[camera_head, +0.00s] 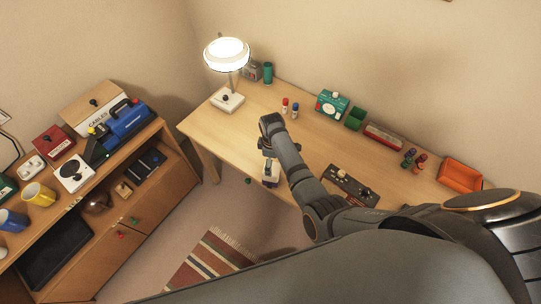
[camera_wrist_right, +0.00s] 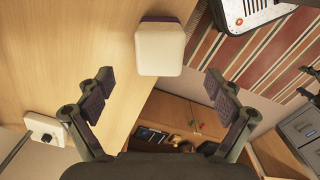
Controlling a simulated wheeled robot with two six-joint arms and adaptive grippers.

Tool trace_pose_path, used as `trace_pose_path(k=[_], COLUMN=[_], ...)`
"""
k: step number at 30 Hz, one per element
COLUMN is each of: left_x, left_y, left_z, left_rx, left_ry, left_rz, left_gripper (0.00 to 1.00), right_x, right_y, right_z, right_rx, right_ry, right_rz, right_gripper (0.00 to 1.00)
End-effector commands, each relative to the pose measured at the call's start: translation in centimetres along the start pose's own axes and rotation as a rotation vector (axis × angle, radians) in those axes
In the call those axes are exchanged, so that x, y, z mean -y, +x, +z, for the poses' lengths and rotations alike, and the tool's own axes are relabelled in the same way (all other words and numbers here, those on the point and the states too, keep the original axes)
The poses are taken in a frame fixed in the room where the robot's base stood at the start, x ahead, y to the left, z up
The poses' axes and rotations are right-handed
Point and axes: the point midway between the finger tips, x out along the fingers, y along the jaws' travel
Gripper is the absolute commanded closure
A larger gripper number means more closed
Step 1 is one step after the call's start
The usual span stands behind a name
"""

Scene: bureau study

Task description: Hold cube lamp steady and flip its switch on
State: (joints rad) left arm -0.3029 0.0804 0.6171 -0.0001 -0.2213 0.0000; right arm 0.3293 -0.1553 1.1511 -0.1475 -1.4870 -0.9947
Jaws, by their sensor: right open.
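A white rounded cube with a dark purplish base, which looks like the cube lamp (camera_wrist_right: 160,48), stands near the front edge of the desk (camera_head: 222,126). In the head view it is partly hidden under my right gripper (camera_head: 269,153), and its pale side shows just below. In the right wrist view my right gripper (camera_wrist_right: 160,86) is open and empty. Its fingers are spread wider than the cube, which lies ahead, centred between the fingertips and apart from both. I cannot make out a switch on the cube or whether it is lit. My left gripper is out of view.
A lit desk lamp (camera_head: 227,55) with a white knobbed base stands at the desk's left end. Small bottles (camera_head: 285,105), a green-and-white box (camera_head: 331,104) and an orange tray (camera_head: 460,176) line the back. A dark panel with knobs (camera_head: 350,186) lies right of my gripper.

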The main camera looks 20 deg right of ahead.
Motion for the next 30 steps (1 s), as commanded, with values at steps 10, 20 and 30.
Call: trace_pose_path(k=[10,20,30], left_x=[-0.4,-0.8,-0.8], left_y=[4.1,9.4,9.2], left_z=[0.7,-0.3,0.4], left_rx=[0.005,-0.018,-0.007], left_ry=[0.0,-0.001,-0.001], left_rz=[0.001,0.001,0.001], left_gripper=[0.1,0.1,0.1], right_x=[0.0,0.0,0.0], right_y=[5.7,10.4,10.2], right_z=[0.0,0.0,0.0], right_rx=[-0.002,-0.001,-0.001], right_ry=[0.002,0.003,0.003], right_rz=[0.002,0.002,0.001], right_gripper=[0.08,0.08,0.13])
